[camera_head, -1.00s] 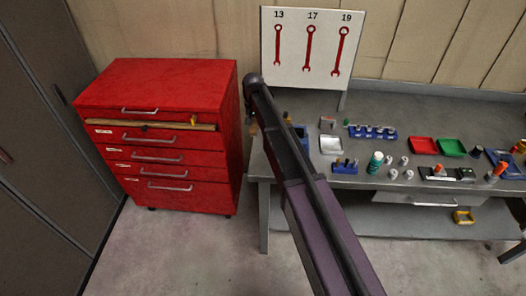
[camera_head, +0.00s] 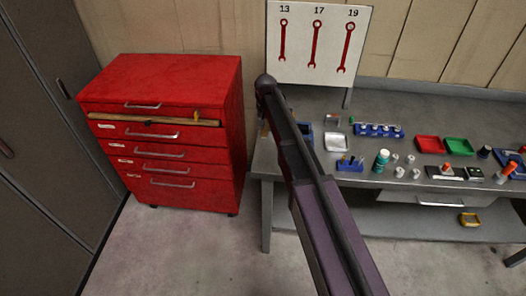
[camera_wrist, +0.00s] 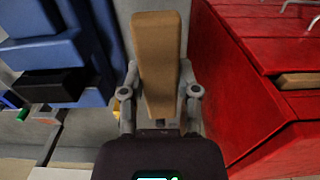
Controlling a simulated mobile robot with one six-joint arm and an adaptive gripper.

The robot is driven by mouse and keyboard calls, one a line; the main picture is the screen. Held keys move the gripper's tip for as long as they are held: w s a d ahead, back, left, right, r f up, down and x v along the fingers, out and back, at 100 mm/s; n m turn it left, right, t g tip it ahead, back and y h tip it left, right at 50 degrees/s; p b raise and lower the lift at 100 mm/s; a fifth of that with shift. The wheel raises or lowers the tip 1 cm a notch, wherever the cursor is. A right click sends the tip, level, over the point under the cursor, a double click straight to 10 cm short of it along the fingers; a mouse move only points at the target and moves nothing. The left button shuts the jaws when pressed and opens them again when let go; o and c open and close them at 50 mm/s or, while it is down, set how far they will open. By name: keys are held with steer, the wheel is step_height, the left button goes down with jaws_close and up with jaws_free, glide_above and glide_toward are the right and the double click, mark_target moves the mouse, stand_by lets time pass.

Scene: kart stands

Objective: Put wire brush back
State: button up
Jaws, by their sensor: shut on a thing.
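In the wrist view my gripper (camera_wrist: 159,75) is shut on the tan wooden body of the wire brush (camera_wrist: 157,42), which sticks out between the two fingers. No bristles show, so I cannot tell which way they face. In the head view my gripper is mostly hidden behind my arm, beside the left end of the workbench. A small brown bit of the brush (camera_head: 265,130) shows there. The red drawer cabinet (camera_head: 175,80) stands left of my arm. Its upper drawer (camera_head: 150,123) is a little open, with something yellow at its right end.
The grey workbench (camera_head: 410,100) on the right holds a blue socket holder (camera_head: 378,130), a red tray (camera_head: 428,144), a green tray (camera_head: 458,146) and small parts. A wrench board (camera_head: 317,45) stands behind. Floor between cabinet and bench is clear.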

stand_by(0.3)
steer(key=b, duration=0.6)
glide_above(265, 149)
step_height(265, 149, down, 6)
steer(key=shift+f, duration=0.1)
steer(key=shift+f+b, duration=1.9)
steer(key=shift+b, duration=0.1)
steer(key=shift+f, duration=0.1)
steer(key=o, duration=1)
steer(key=shift+r, duration=0.2)
step_height(265, 149, up, 12)
steer(key=p, duration=1.2)
